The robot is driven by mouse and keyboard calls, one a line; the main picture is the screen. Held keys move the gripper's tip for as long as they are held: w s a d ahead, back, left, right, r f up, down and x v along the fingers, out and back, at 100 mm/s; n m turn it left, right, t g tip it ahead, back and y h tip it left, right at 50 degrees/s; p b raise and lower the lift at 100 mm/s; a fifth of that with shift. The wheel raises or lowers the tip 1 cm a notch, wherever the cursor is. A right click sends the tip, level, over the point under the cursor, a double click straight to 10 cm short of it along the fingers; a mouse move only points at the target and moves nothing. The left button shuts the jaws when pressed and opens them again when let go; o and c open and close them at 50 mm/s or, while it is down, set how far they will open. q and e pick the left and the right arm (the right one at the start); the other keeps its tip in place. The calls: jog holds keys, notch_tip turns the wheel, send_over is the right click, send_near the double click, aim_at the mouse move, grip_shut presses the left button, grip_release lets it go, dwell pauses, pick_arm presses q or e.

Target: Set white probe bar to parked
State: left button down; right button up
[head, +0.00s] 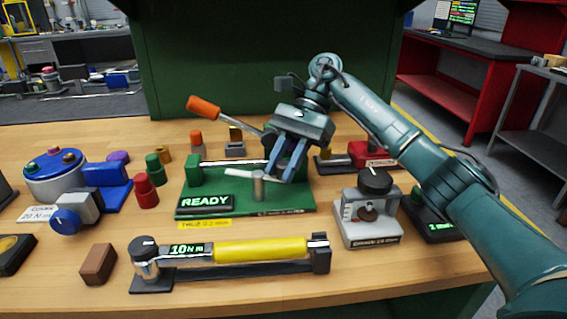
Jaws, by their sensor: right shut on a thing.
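The white probe bar (240,174) lies roughly level across a short pale post on the green fixture (300,205). Its left end is free, and its right end runs into my right gripper. My right gripper (278,178) points down at the fixture, its blue-grey fingers shut on the right end of the white probe bar; the fingers hide the exact contact. The fixture's display reads READY (205,201). My left gripper is not in view.
An orange-handled lever (203,110) rises behind the fixture, close to my right gripper. A grey dial unit (368,222) stands to the right. A yellow torque tool (260,250) lies in front. Several coloured knobs and a blue-topped drum (54,182) crowd the left.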

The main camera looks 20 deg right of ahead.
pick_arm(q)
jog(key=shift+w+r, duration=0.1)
pick_arm(e)
jog(key=o, duration=1)
jog(key=shift+d+r, duration=0.1)
jog(key=p+v, duration=0.1)
jog(key=v, duration=0.4)
jog(key=shift+w+r+p, duration=0.1)
jog(key=shift+r+p, duration=0.15)
jog(key=shift+p, duration=0.1)
pick_arm(q)
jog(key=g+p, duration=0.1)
jog(key=p, duration=0.2)
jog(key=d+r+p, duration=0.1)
jog(key=p, duration=0.2)
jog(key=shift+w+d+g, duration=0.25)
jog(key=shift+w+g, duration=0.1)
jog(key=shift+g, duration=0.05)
pick_arm(e)
jog(key=v, duration=0.7)
jog(key=shift+w+d+r, duration=0.1)
jog(key=shift+w+d, duration=0.05)
jog(key=shift+d, duration=0.15)
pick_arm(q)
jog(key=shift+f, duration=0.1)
